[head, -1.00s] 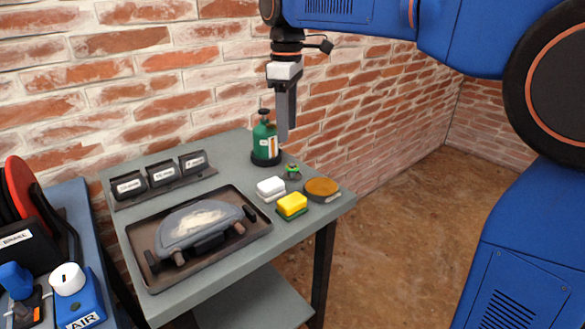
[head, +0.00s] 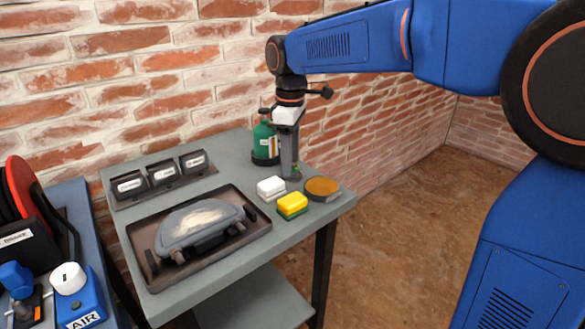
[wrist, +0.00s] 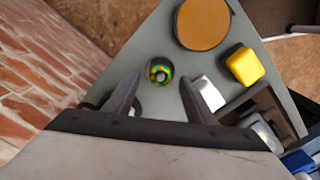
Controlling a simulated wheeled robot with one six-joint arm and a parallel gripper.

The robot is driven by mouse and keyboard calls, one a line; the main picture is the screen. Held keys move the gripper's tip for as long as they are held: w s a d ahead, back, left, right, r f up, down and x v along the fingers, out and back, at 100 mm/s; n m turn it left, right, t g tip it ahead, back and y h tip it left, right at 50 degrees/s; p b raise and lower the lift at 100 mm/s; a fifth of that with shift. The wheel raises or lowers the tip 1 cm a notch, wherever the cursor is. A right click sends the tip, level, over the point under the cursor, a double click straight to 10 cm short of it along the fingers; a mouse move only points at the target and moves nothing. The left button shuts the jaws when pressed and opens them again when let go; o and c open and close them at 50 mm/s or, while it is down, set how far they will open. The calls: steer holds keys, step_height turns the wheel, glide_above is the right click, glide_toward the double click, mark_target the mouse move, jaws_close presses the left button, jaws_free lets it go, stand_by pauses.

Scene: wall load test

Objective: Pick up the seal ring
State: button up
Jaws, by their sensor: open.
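The seal ring (wrist: 159,65) is a small green and orange ring around a grey centre, seen from above in the wrist view. In the head view a green bit of it (head: 297,168) shows just behind my gripper (head: 289,174), which hides most of it. In the wrist view my gripper (wrist: 161,80) is open and empty. Its two fingers point down at the table, one to each side of the ring as seen there. I cannot tell the exact height of the fingertips above the ring.
Close by on the grey table (head: 312,216) are a white block (head: 270,185), a yellow and green sponge (head: 292,203) and a round brown-topped disc (head: 322,187). A green bottle (head: 264,140) stands behind. A dark tray (head: 161,274) with a grey curved part lies left.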

steer(key=c, duration=1.1)
step_height(320, 180, up, 10)
